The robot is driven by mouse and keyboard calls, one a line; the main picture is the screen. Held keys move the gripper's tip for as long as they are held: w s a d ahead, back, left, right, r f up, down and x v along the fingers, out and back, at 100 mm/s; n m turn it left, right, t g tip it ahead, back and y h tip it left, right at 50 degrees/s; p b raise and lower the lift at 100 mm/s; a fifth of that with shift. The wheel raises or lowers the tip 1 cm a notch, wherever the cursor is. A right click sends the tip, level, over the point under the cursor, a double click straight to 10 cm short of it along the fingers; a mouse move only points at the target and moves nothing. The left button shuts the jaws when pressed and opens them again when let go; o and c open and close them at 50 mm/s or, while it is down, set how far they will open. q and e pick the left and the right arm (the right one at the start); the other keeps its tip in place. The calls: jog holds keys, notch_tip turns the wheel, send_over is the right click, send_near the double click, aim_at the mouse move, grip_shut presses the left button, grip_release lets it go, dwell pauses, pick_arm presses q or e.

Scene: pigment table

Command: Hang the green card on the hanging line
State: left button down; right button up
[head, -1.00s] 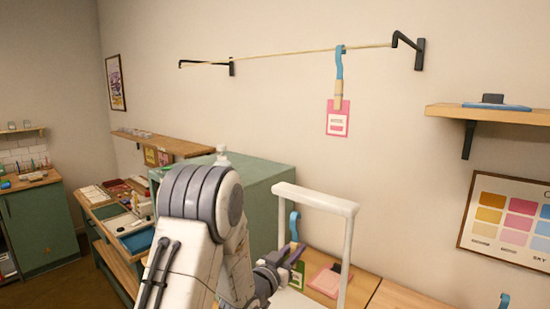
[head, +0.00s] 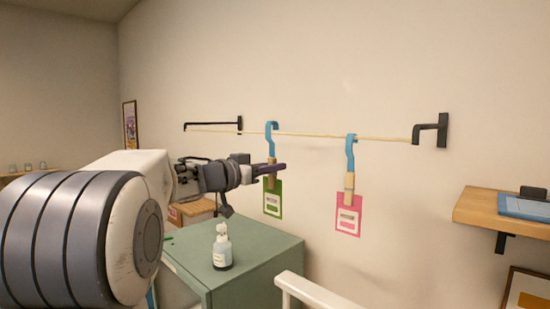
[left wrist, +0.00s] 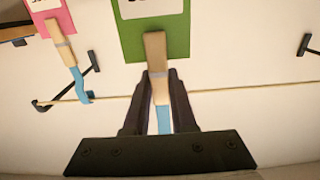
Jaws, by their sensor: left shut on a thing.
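The green card (head: 273,198) hangs upright below a wooden clip with a blue hook (head: 271,128). My left gripper (head: 268,170) is shut on the clip, just above the card. The hook's top shows slightly above the hanging line (head: 310,136), left of its middle; I cannot tell whether it rests on the line. The left wrist view looks upside down: the green card (left wrist: 152,38) is at the top, the clip (left wrist: 157,65) is between the fingers, and the line (left wrist: 240,91) passes behind. The hook's end is hidden there. My right gripper is not in view.
A pink card (head: 348,215) hangs from the line by its own blue hook, right of the green card. Black wall brackets (head: 432,130) hold the line's ends. A bottle (head: 222,248) stands on the green cabinet below. A wooden shelf (head: 500,212) is at right.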

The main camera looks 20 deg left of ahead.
pick_arm(q)
jog(key=w+d+f+b, duration=0.2)
jog(key=w+d, duration=0.1)
jog(key=w, duration=0.5)
jog(key=shift+w, duration=0.25)
dwell(0.7)
jog(key=shift+d+f, duration=0.1)
